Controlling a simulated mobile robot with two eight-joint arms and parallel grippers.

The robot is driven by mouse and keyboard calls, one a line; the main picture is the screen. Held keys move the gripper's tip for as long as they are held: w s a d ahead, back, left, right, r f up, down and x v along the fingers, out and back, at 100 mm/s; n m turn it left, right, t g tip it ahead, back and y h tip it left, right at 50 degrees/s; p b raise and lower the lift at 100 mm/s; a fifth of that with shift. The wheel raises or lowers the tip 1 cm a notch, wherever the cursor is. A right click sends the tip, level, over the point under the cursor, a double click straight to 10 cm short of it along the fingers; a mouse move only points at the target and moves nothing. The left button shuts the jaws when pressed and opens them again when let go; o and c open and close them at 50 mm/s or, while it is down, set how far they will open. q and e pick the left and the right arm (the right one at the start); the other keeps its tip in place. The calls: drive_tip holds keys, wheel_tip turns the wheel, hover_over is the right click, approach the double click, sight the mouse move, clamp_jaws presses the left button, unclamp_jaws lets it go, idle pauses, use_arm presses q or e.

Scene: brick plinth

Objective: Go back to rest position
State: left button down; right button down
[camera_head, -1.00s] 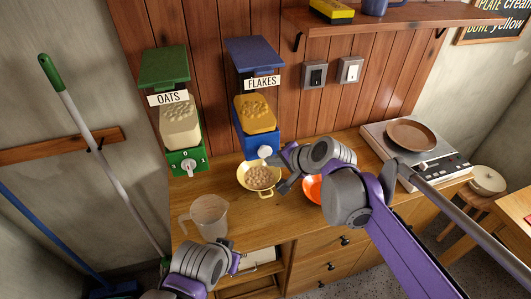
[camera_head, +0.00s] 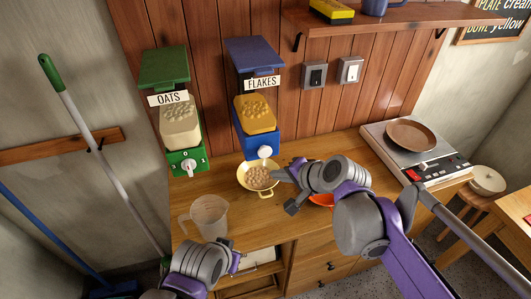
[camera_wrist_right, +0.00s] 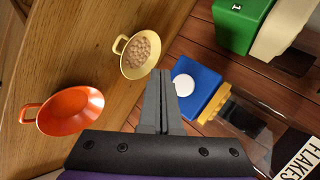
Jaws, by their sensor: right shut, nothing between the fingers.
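The yellow bowl (camera_head: 259,178) holds pale brown flakes and stands below the FLAKES dispenser (camera_head: 257,112). The orange bowl (camera_head: 322,200) is mostly hidden behind my right arm but shows whole in the wrist view (camera_wrist_right: 72,110).
A clear measuring jug (camera_head: 208,217) stands at the counter's front left. The green OATS dispenser (camera_head: 178,125) is on the wall. A broom (camera_head: 100,150) leans left. A shelf (camera_head: 370,20) is above.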

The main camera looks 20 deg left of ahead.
idle(0.5)
drive_tip(key=s+d+f+n+h, duration=0.1)
drive_tip(key=s+d+f, duration=0.3)
drive_tip(key=d, duration=0.5)
drive_tip(key=s+d+f+n+h, duration=0.1)
drive_tip(key=s+d+f+h, duration=0.3)
drive_tip(key=s+d, duration=0.4)
drive_tip(key=s+d+f+n+h, duration=0.2)
drive_tip(key=s+d, duration=0.4)
drive_tip(key=d, duration=0.6)
wheel_tip(320, 180, down, 2)
drive_tip(key=shift+f+h, duration=0.15)
drive_tip(key=shift+h, duration=0.45)
drive_tip(key=shift+a, duration=0.1)
